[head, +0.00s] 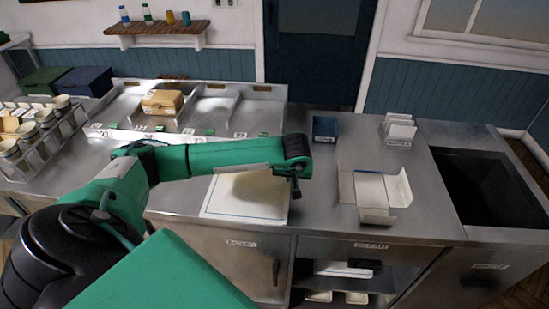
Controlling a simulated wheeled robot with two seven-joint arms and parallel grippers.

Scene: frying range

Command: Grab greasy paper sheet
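A tan, stained sheet (250,188), which looks like the greasy paper, lies flat on the steel counter on a white mat (212,207) with a blue line along its front. My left forearm crosses over its far edge and hides part of it. My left gripper (295,189) points down at the right end of the sheet and mat. Its fingers are small and dark, and I cannot tell whether they are open or whether they touch the paper. My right gripper is not in view.
An open white carton (371,190) lies to the right, with a blue box (325,129) and a stack of white cards (398,130) behind. A dark sink-like bin (485,187) is at far right. A cup rack (35,140) stands at left. Bare counter lies between mat and carton.

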